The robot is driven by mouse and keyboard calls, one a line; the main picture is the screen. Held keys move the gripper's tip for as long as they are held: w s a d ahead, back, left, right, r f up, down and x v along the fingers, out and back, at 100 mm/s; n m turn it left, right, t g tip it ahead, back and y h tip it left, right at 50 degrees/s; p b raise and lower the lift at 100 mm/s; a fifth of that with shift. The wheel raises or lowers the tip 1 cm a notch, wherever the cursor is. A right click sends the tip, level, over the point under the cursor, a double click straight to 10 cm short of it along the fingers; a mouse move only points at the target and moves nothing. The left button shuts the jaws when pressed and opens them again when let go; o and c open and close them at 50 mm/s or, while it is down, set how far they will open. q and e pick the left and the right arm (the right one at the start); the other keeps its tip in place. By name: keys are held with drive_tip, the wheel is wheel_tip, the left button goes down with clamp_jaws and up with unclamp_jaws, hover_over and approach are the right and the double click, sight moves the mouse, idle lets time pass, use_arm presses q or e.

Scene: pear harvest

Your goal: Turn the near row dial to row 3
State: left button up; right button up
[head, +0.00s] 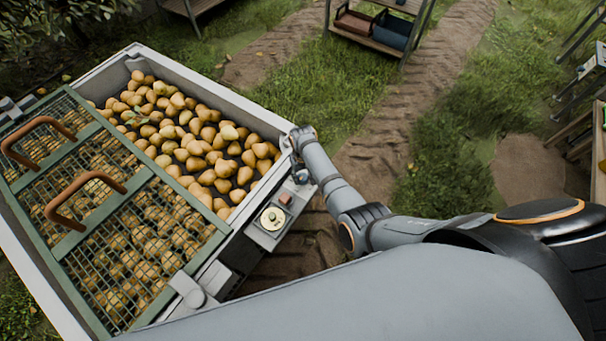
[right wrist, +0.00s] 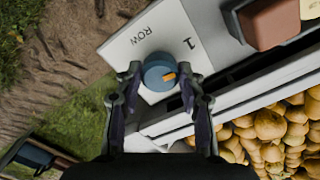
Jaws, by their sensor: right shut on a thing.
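In the head view my right gripper (head: 299,138) is at the right rim of the pear bin, small and partly hidden by my arm; the dial cannot be made out there. My left gripper is not in view.
The bin (head: 220,101) is full of pears (head: 195,140), partly under a green mesh lid (head: 70,243) with brown handles. A cream round control (head: 272,218) and a red block (head: 285,197) sit on its right side. Grass and a dirt track lie beyond.

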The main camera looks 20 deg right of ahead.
drive_tip(key=m+p, duration=0.2)
drive_tip(key=m, duration=0.2)
drive_tip(key=shift+r+m, duration=0.1)
drive_tip(key=shift+m, duration=0.2)
drive_tip(key=m+p, duration=0.1)
drive_tip(key=m, duration=0.4)
drive_tip(key=m+p, duration=0.1)
drive_tip(key=m, duration=0.5)
drive_tip(key=shift+m, duration=0.4)
drive_tip(key=m, duration=0.5)
drive_tip(key=shift+w+m, duration=0.1)
drive_tip(key=shift+m, duration=0.2)
drive_tip(key=o, duration=1.2)
